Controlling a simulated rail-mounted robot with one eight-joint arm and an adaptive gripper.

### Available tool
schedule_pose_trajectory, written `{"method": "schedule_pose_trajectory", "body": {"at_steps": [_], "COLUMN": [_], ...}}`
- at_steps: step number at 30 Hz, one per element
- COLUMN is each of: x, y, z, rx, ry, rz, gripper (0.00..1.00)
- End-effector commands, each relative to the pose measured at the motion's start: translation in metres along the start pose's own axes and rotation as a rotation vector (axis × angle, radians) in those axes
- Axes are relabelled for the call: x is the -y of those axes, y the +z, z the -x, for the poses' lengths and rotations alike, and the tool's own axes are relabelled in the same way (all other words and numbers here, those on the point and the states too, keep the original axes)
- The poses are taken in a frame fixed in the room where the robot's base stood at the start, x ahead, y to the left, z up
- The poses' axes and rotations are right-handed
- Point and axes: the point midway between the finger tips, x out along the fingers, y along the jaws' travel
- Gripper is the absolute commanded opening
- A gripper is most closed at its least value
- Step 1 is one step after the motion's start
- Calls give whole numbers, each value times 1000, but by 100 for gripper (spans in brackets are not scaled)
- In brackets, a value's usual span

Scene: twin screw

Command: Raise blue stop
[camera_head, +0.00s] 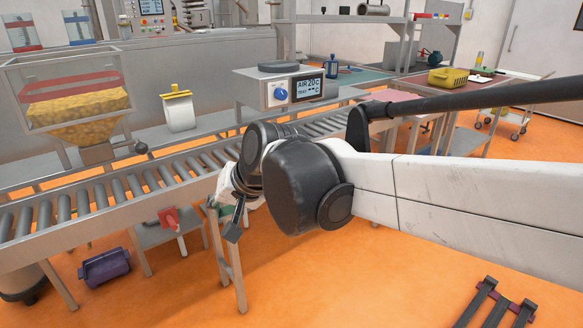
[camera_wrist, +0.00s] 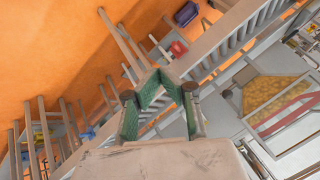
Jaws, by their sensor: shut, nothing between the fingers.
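In the wrist view, my gripper (camera_wrist: 158,83) is shut and empty, its green-padded fingers meeting at the tips. In the head view, my gripper (camera_head: 226,209) is partly hidden by my arm and hangs by the near side of the roller conveyor (camera_head: 118,190). A small blue part (camera_wrist: 86,132), possibly the blue stop, shows among the grey legs at the left of the wrist view, apart from the fingers. It is too small to tell its position up or down. No blue stop shows in the head view, where my arm covers part of the conveyor.
A purple bin (camera_head: 105,267) lies on the floor below. A hopper of yellow pieces (camera_head: 78,105) stands behind the rollers. Orange floor in front is mostly clear.

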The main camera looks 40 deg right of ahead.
Motion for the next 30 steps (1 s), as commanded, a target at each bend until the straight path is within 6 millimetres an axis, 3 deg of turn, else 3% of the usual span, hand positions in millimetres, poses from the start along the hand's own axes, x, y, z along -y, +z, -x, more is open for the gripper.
{"method": "schedule_pose_trajectory", "body": {"at_steps": [8,17,30], "x": [0,-15,-73], "y": [-62,-130,-228], "z": [-40,-83,-149], "rx": [-6,-7,0], "ry": [-91,-202,-387], "rz": [-294,-606,-1045], "gripper": [0,0,0]}}
